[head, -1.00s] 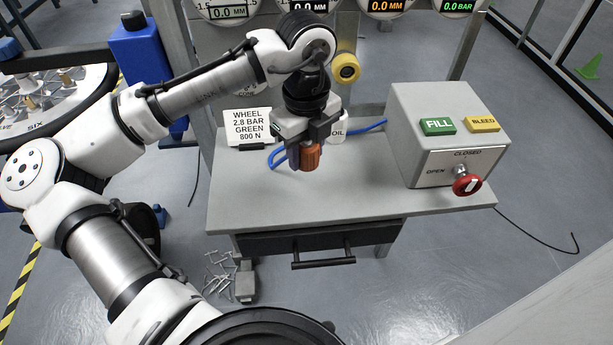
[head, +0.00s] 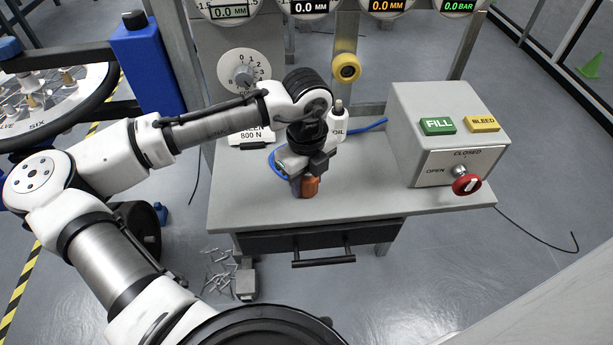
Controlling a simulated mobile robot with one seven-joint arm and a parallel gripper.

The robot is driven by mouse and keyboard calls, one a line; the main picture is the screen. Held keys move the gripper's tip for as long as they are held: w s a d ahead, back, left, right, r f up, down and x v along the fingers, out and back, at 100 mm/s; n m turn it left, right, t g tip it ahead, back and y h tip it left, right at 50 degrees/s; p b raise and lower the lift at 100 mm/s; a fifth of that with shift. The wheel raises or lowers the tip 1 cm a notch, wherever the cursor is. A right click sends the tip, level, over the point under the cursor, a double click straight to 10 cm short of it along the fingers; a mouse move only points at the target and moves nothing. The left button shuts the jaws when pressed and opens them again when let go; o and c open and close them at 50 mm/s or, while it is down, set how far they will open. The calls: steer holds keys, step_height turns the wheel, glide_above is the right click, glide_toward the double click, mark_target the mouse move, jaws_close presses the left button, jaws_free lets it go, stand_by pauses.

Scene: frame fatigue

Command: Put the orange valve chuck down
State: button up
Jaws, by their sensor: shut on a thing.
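The orange valve chuck (head: 310,187) is in my gripper (head: 306,176), low over the left half of the grey bench top (head: 365,196). My gripper is shut on the chuck, and its fingers and body hide the upper part of it. The chuck looks about upright. Its lower end is at or very near the bench surface; I cannot tell whether it touches. A blue hose (head: 273,160) curves on the bench just left of and behind the gripper.
A grey box (head: 405,140) with FILL and BLEED buttons and a red knob (head: 466,185) stands on the right. A white oil bottle (head: 338,120) and a partly covered sign (head: 250,136) are behind my gripper. The bench front and middle are clear.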

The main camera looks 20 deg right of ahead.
steer(key=o, duration=1.2)
step_height(320, 180, up, 12)
steer(key=shift+r, duration=0.2)
steer(key=shift+d, duration=0.1)
